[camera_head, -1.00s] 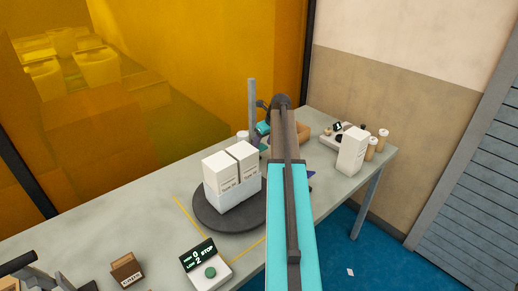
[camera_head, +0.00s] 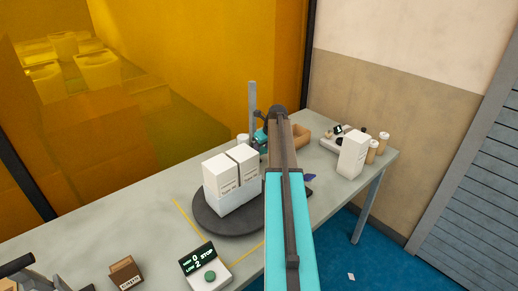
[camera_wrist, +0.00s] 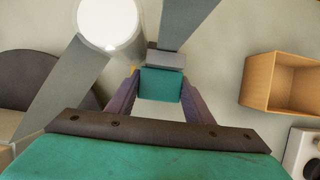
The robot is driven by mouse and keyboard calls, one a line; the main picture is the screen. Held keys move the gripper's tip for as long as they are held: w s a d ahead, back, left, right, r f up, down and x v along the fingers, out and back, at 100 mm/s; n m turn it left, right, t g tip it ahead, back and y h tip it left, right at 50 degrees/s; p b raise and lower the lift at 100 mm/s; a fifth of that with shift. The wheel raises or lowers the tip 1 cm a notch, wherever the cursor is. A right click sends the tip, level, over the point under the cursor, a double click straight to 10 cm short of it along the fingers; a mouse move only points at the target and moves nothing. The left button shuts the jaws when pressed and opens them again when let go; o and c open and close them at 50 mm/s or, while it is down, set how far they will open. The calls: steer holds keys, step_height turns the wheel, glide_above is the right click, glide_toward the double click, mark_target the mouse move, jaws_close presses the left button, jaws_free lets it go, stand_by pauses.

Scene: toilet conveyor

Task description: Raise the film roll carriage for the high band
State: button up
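In the wrist view, the two purple fingers of my gripper (camera_wrist: 160,104) stand on either side of a teal block (camera_wrist: 160,84). The inner faces look very near the block's sides; contact is not clear. The block joins a grey clamp piece at the foot of a grey upright post (camera_wrist: 185,22). A round white roll (camera_wrist: 108,22) is beside the post, to its left. In the head view, the post (camera_head: 252,105) stands at the table's back, with a teal part (camera_head: 260,137) low beside it. My arm hides much of this place.
White cartons (camera_head: 231,170) stand on a dark round turntable (camera_head: 205,222). A tan open box (camera_head: 301,137) is right of the post; it also shows in the wrist view (camera_wrist: 262,82). A stop-button panel (camera_head: 205,268) is in front. A white carton (camera_head: 352,153) stands at right.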

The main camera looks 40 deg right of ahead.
steer(key=c, duration=0.3)
steer(key=shift+c, duration=0.2)
steer(key=shift+r, duration=0.15)
steer(key=shift+r+p, duration=2.85)
steer(key=shift+r, duration=1.45)
steer(key=o, duration=0.8)
steer(key=shift+o, duration=0.2)
steer(key=shift+s+r, duration=0.1)
